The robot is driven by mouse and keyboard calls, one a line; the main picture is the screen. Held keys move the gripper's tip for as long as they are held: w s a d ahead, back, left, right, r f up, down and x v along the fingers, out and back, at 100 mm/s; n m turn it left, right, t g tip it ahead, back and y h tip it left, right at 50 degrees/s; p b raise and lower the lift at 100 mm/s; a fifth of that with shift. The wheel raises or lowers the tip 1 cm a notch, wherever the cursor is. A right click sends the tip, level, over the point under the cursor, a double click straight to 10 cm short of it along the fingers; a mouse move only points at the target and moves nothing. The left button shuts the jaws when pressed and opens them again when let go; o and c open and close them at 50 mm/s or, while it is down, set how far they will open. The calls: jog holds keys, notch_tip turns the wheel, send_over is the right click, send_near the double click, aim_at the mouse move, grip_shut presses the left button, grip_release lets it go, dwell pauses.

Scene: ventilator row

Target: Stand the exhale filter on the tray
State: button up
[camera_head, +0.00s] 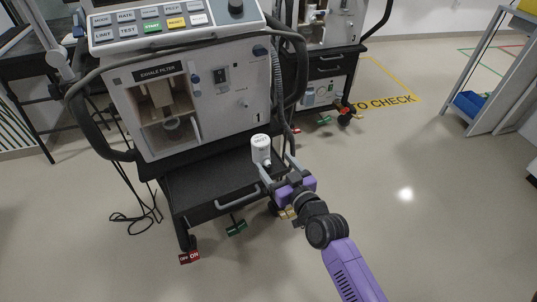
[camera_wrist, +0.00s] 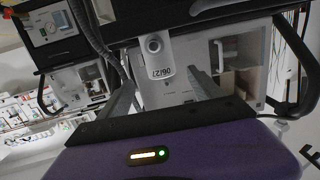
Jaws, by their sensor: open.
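The exhale filter (camera_head: 261,146) is a white, upright cylinder with a narrower lower end and printed markings, at the right end of the dark tray (camera_head: 205,187) below the ventilator. My gripper (camera_head: 275,167) is open, its fingertips close to the filter's lower part. In the wrist view the filter (camera_wrist: 157,62) shows just beyond and between the two spread fingers (camera_wrist: 162,90), with a gap on each side. The filter's underside is hidden by the gripper, so I cannot tell its exact contact with the tray.
The ventilator (camera_head: 222,92) has an open compartment (camera_head: 168,110) labelled EXHALE FILTER, with a pale fitting inside. A curved dark rail (camera_head: 90,118) rings its front. The tray's left and middle are bare. A second ventilator (camera_head: 325,22) stands behind.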

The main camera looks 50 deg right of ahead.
jog(key=s+a+n+y, duration=0.2)
jog(key=s+a+y, duration=0.1)
jog(key=s+a, duration=1.25)
jog(key=s+a+r+n+y, duration=0.1)
jog(key=s+a+r, duration=0.2)
jog(key=s, duration=0.4)
jog(key=s+a+r+n+y, duration=0.1)
jog(key=s+a+r+y, duration=0.1)
jog(key=s+r, duration=0.3)
jog(key=shift+s+a+g, duration=0.3)
jog(key=shift+s+a, duration=0.3)
jog(key=shift+s, duration=0.5)
jog(key=shift+r, duration=0.1)
notch_tip(320, 180, up, 15)
jog(key=p, duration=1.5)
jog(key=shift+r, duration=0.15)
